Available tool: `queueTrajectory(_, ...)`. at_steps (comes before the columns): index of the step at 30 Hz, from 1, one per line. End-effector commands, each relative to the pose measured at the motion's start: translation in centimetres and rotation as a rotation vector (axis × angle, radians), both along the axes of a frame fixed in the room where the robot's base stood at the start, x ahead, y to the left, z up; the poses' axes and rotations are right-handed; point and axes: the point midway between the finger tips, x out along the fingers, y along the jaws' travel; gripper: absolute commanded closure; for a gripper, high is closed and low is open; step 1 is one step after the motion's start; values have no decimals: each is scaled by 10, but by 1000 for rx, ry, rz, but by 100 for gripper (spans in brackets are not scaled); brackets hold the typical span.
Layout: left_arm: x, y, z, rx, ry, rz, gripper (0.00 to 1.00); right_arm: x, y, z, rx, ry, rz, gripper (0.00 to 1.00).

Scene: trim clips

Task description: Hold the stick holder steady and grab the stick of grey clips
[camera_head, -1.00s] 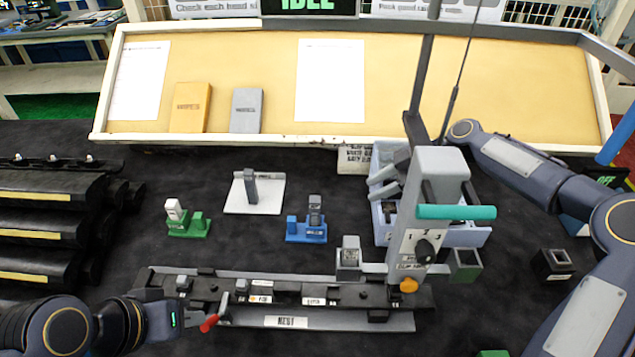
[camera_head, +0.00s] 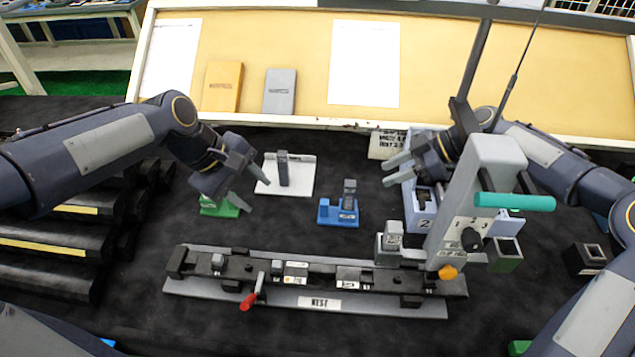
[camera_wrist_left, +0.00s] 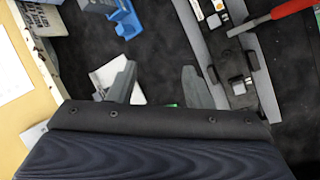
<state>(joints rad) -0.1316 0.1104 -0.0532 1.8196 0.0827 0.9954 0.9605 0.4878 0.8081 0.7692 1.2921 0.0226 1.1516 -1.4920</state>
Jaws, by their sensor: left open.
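A white base (camera_head: 300,180) with an upright dark grey stick (camera_head: 283,165) stands beyond the nest fixture. A blue holder (camera_head: 330,213) with a grey stick (camera_head: 349,192) stands to its right. A green holder (camera_head: 213,207) is partly hidden by my left gripper. I cannot tell which stick carries the grey clips. My left gripper (camera_head: 252,184) is open and empty, above and between the green holder and the white base. In the left wrist view its fingers (camera_wrist_left: 160,88) are apart, with the white base (camera_wrist_left: 108,74) beside one finger.
The nest fixture (camera_head: 390,308) with a red lever (camera_head: 248,300) lies in front. A grey press with a teal handle (camera_head: 515,202) stands at its right end. The numbered bin (camera_head: 424,224) is behind it. Black rails (camera_head: 50,268) lie at left.

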Motion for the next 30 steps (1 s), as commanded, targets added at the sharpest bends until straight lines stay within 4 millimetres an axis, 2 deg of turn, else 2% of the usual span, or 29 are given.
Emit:
queueTrajectory(1, 19, -11, -9, -10, 54, 45, 55, 0, 0, 0, 0, 0, 0, 64)
queueTrajectory(6, 72, -48, -41, -36, 224, 234, 55, 0, 0, 0, 0, 0, 0, 64)
queueTrajectory(12, 112, -89, -82, -38, 374, 415, 55, 0, 0, 0, 0, 0, 0, 64)
queueTrajectory(19, 128, -112, -107, -32, 445, 513, 55, 0, 0, 0, 0, 0, 0, 64)
queueTrajectory(23, 129, -117, -118, -31, 454, 523, 55, 0, 0, 0, 0, 0, 0, 64)
queueTrajectory(30, 128, -131, -153, -30, 455, 522, 55, 0, 0, 0, 0, 0, 0, 64)
